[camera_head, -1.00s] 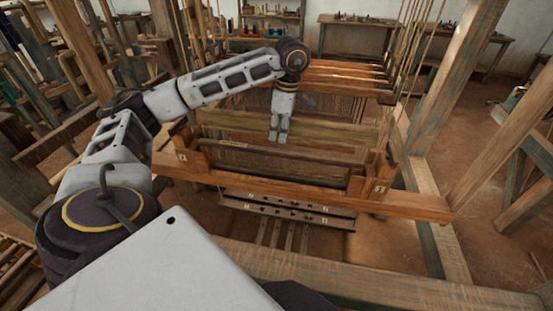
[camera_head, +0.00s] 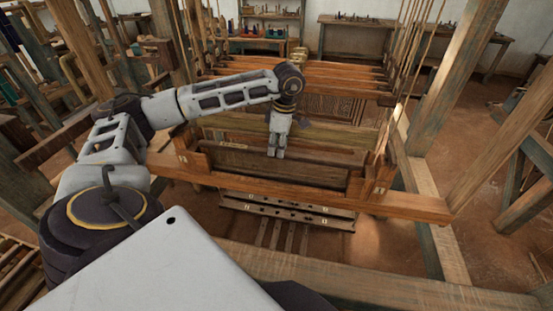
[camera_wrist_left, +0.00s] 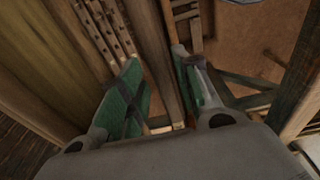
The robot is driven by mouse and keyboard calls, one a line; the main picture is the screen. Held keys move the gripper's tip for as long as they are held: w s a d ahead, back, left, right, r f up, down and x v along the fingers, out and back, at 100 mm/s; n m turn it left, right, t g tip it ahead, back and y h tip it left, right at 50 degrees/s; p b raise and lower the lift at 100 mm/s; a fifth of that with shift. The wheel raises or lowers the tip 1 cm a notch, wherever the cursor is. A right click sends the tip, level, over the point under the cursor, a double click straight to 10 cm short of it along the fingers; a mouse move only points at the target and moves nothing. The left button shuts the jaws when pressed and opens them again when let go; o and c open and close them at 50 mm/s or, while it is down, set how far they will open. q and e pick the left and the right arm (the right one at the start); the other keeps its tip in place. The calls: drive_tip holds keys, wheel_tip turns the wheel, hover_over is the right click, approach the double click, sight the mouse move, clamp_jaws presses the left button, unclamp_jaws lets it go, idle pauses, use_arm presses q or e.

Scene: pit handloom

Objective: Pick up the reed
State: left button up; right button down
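The reed (camera_head: 300,171) seems to be the long, dark, narrow panel with a wooden top bar, set upright in the loom's wooden beater frame (camera_head: 300,190) in the head view. My left gripper (camera_head: 276,155) points down at the middle of its top edge. In the left wrist view the green-padded fingers (camera_wrist_left: 157,60) stand apart, with a long wooden bar (camera_wrist_left: 152,40) running between them. I cannot tell whether either pad touches the bar. My right gripper is out of view.
Hanging cords and wooden bars (camera_head: 330,75) of the loom stand behind the beater. Treadles (camera_head: 287,212) with a slotted bar lie below it. Thick posts (camera_head: 470,60) rise on the right, and a heavy beam (camera_head: 370,278) crosses in front. Work tables (camera_head: 355,24) stand at the back wall.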

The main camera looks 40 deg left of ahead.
sight(276, 166)
use_arm(q)
drive_tip(key=shift+a+f+p, duration=0.15)
drive_tip(key=shift+f+p, duration=0.1)
drive_tip(key=shift+f, duration=0.85)
drive_tip(key=shift+a+f+p, duration=0.1)
drive_tip(key=shift+f+p, duration=0.1)
drive_tip(key=shift+f, duration=0.85)
drive_tip(key=shift+s, duration=0.1)
clamp_jaws()
